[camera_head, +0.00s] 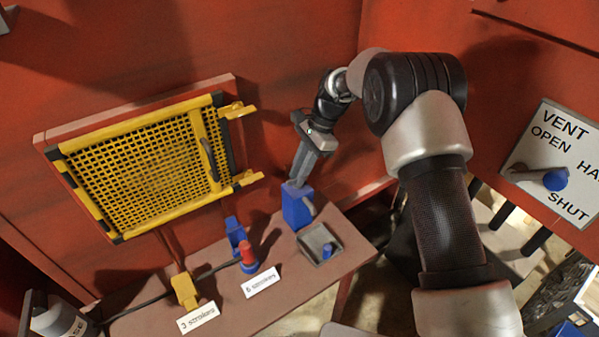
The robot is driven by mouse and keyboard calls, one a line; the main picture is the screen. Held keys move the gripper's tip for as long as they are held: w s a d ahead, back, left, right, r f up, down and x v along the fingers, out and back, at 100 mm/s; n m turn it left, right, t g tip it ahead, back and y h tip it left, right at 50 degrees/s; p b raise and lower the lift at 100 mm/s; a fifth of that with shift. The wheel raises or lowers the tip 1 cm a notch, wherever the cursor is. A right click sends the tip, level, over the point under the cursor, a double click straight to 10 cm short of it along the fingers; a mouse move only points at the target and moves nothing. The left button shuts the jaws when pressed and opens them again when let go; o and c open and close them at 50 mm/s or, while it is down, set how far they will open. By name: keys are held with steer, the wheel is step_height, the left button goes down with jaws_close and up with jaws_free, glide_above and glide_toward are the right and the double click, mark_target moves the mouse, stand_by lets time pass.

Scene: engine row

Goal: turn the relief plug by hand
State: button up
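I cannot tell for sure which part is the relief plug, as nothing readable names it. My gripper (297,183) points down at a blue block (296,210) on the brown bench. Its fingertips are at the block's top, and I cannot tell whether they touch it. A grey lever-like piece shows at the block's right side. Whether the fingers are open or shut is too small to see. A red cylinder on a blue base (248,259) stands to the left. A small blue cylinder (327,250) sits in a grey square tray (312,232) to the right.
A yellow mesh guard (140,165) hangs on the red wall. The bench (225,308) also bears a yellow piece (184,290) and labels. A vent plate (562,130) with a blue-tipped handle (553,179) is at right.

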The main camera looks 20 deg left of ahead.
steer(key=shift+s+d+f, duration=0.25)
steer(key=shift+d+f, duration=0.05)
steer(key=shift+f, duration=0.2)
steer(key=a+v, duration=0.1)
steer(key=v, duration=1.7)
steer(key=shift+w+r, duration=0.2)
steer(key=shift+w, duration=0.05)
steer(key=shift+d, duration=0.1)
